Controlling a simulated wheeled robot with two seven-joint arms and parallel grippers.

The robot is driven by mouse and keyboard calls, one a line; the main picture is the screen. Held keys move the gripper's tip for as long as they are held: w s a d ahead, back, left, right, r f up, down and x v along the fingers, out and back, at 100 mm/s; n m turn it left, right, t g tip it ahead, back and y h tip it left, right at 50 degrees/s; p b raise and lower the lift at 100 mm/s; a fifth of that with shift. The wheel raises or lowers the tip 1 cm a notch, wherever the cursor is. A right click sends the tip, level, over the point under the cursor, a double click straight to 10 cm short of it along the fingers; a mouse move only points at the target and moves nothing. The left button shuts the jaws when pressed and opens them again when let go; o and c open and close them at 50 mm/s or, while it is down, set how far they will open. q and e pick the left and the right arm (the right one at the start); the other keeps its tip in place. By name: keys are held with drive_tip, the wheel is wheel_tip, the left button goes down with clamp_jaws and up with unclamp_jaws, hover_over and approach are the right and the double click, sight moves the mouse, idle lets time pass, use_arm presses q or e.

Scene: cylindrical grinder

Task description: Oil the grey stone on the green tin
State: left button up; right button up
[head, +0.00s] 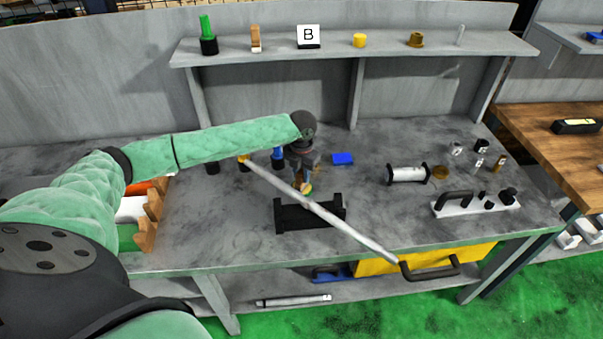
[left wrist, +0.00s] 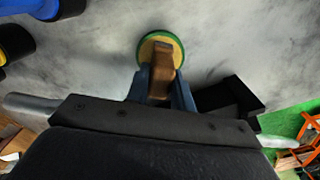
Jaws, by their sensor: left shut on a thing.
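My left gripper (head: 304,180) reaches over the middle of the bench, pointing down. It is shut on a brown piece (left wrist: 160,84), seen between the fingers in the left wrist view. A round green-rimmed thing with a yellow top (left wrist: 161,46), perhaps the green tin, is at the far end of the brown piece. In the head view its green and yellow edge (head: 307,188) shows just below the fingers. I cannot tell whether they touch. I cannot make out a grey stone or an oiler for certain. My right gripper is not in view.
A black cradle (head: 290,218) stands close in front of my left gripper. A long pale rod (head: 345,228) crosses before it. A blue block (head: 343,158) and a spool (head: 408,174) lie to the right. A wooden rack (head: 148,222) stands left. A shelf (head: 385,45) runs behind.

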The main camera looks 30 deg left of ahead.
sight(301, 172)
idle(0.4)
use_arm(q)
drive_tip(key=shift+p, duration=0.3)
idle(0.6)
drive_tip(key=shift+f, duration=0.1)
idle(0.4)
drive_tip(key=shift+r+p, duration=0.85)
drive_tip(key=shift+r, duration=0.1)
drive_tip(key=shift+r+p, duration=2.1)
drive_tip(key=shift+r, duration=0.5)
